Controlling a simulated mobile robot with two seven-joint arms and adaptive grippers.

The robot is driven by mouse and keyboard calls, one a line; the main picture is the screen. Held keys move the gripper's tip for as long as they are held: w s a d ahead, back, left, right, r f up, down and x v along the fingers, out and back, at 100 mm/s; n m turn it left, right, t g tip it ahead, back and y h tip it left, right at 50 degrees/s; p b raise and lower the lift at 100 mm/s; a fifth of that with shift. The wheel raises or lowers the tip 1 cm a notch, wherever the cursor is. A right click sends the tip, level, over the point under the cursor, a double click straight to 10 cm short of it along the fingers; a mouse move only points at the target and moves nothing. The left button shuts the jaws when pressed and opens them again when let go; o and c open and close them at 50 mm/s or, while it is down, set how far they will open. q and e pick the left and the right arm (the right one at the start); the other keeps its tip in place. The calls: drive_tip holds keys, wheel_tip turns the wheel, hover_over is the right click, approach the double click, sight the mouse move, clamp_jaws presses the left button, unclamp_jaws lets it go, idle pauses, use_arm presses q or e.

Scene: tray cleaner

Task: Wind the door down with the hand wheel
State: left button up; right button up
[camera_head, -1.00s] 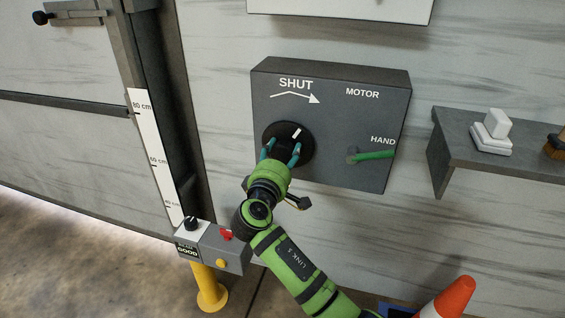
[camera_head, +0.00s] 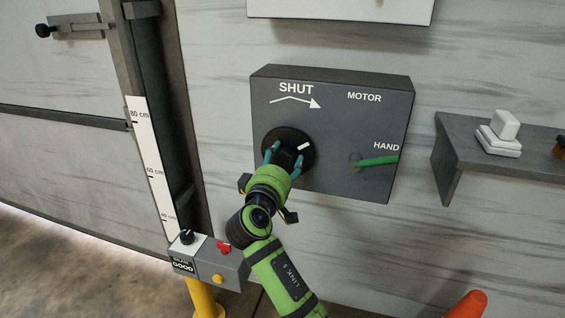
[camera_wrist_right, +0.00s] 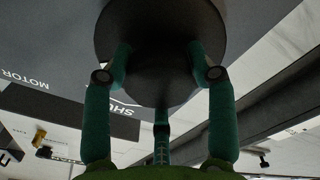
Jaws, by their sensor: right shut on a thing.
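The hand wheel (camera_head: 293,136) is a black round disc with a white mark, on the grey box (camera_head: 345,125) marked SHUT, MOTOR and HAND. Its white mark points to the upper right. My right gripper (camera_head: 285,158) is shut on the wheel's central hub; the right wrist view shows its teal fingers around the dark hub (camera_wrist_right: 160,78). The green lever (camera_head: 378,160) points right, just below HAND. The door (camera_head: 60,80) is the pale panel at left, with light under its lower edge, beside a centimetre scale (camera_head: 152,165). My left gripper is out of view.
A small control box (camera_head: 222,266) with a black knob and a red switch stands on a yellow post (camera_head: 203,298), left of my arm. A grey shelf (camera_head: 455,145) with a white block (camera_head: 500,130) is at right. An orange cone (camera_head: 467,305) is at the lower right.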

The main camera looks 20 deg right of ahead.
drive_tip(key=shift+d+f, duration=0.15)
drive_tip(key=shift+d, duration=0.1)
drive_tip(key=o, duration=1.1)
drive_tip(key=shift+o, duration=0.2)
drive_tip(key=shift+a, duration=0.1)
